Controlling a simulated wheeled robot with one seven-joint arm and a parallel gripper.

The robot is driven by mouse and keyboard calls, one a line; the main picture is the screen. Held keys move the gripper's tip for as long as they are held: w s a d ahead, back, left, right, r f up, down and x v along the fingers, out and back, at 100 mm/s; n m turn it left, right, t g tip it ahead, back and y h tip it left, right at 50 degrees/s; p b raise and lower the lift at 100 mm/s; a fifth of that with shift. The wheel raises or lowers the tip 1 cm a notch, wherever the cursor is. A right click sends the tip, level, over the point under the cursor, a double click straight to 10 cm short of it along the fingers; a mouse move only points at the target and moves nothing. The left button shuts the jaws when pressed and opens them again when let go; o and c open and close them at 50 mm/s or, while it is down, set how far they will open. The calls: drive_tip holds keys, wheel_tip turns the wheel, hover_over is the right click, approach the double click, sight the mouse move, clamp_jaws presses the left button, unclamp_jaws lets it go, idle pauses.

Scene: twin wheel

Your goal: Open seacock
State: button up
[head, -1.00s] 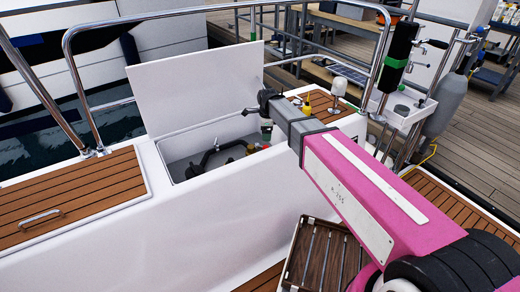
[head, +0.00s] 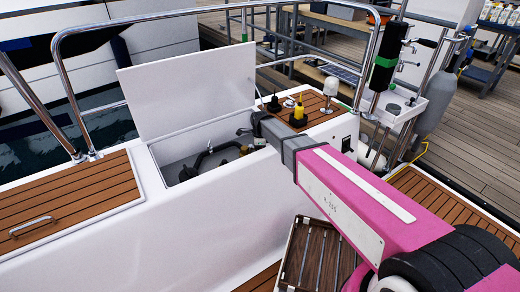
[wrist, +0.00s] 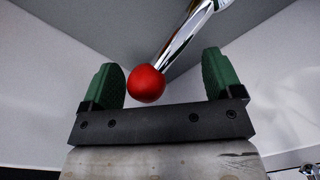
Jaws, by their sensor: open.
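In the wrist view a chrome lever (wrist: 185,42) with a red ball knob (wrist: 147,84) reaches down from the upper right. The knob shows between the two green fingers of my open gripper (wrist: 162,77), nearer the left finger. I cannot tell whether it touches that finger. In the head view my gripper (head: 250,132) is at the right end of an open locker (head: 172,172) in the white deck. A black hose (head: 197,163) lies inside. The seacock body and the lever are not clear in the head view, partly hidden by my arm.
The locker's white lid (head: 185,88) stands raised behind the opening. A steel rail (head: 200,20) runs behind it. A yellow and black item (head: 298,112) and a white-domed fitting (head: 330,88) stand on the teak panel to the right. Pale walls surround the gripper in the wrist view.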

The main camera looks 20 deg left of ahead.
drive_tip(key=c, duration=1.2)
drive_tip(key=shift+c, duration=0.2)
drive_tip(key=shift+a+r, duration=0.1)
drive_tip(key=a+r+g+h, duration=0.1)
drive_tip(key=w+r+g+h, duration=0.1)
drive_tip(key=h, duration=0.1)
drive_tip(key=shift+w+a, duration=0.25)
drive_tip(key=shift+a, duration=0.15)
drive_tip(key=shift+w+a+r+g+h, duration=0.3)
drive_tip(key=shift+a+r+g+h, duration=0.1)
drive_tip(key=shift+g+h, duration=0.35)
drive_tip(key=shift+w+a+r+g+h, duration=0.3)
drive_tip(key=shift+a+g+h, duration=0.1)
drive_tip(key=shift+g+h, duration=0.3)
drive_tip(key=shift+s, duration=0.1)
drive_tip(key=o, duration=1.2)
